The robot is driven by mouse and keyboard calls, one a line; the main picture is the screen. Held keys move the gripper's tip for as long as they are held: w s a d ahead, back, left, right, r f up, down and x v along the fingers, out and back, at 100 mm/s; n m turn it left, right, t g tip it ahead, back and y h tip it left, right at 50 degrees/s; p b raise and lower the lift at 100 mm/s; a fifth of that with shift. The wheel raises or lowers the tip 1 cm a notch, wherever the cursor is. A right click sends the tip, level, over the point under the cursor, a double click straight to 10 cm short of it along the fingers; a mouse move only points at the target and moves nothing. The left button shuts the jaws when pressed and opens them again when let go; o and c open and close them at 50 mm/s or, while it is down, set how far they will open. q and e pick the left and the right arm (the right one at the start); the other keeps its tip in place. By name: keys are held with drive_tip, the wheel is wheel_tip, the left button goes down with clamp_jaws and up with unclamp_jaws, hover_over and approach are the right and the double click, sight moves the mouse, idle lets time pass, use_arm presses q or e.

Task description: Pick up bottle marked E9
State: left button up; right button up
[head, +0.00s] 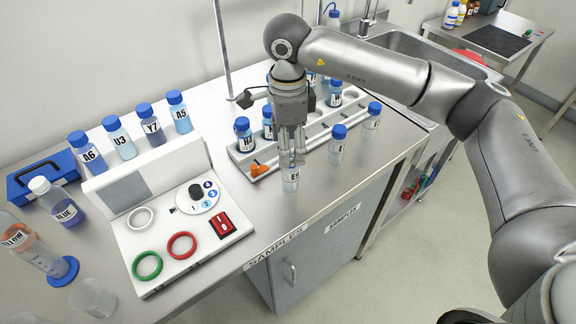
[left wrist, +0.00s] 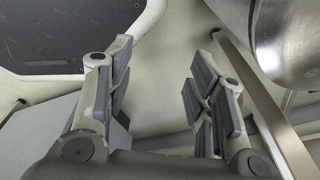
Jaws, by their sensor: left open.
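A small bottle (head: 291,181) stands near the front edge of the steel table, its label starting with E; the second character is too small to read surely. My right gripper (head: 292,157) is directly above it, pointing down, with its fingers around the hidden top. I cannot tell whether they are shut on it. Two blue-capped bottles, one in the middle (head: 337,147) and one farther right (head: 371,121), also bear labels starting with E, partly unreadable. My left gripper (left wrist: 158,92) shows only in the left wrist view, open and empty.
A grey rack (head: 262,157) with several blue-capped bottles stands just behind. A white control panel (head: 180,218) with rings and a red switch is at left. Bottles A6 (head: 88,154), U3, Y7 and A5 stand behind it. A sink (head: 395,42) is at back right.

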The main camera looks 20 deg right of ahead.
sight(291, 170)
drive_tip(key=f+p, duration=0.1)
drive_tip(key=f, duration=0.1)
drive_tip(key=f+p, duration=0.1)
drive_tip(key=f, duration=0.2)
drive_tip(key=f+p, duration=0.1)
drive_tip(key=f, duration=0.1)
drive_tip(key=shift+s+d+f, duration=0.25)
drive_tip(key=shift+f, duration=0.35)
drive_tip(key=shift+w, duration=0.1)
drive_tip(key=shift+c, duration=0.8)
drive_tip(key=c, duration=0.4)
use_arm(q)
drive_tip(key=s+r, duration=0.2)
drive_tip(key=r, duration=0.1)
drive_tip(key=shift+s, duration=0.4)
use_arm(e)
drive_tip(key=c, duration=0.4)
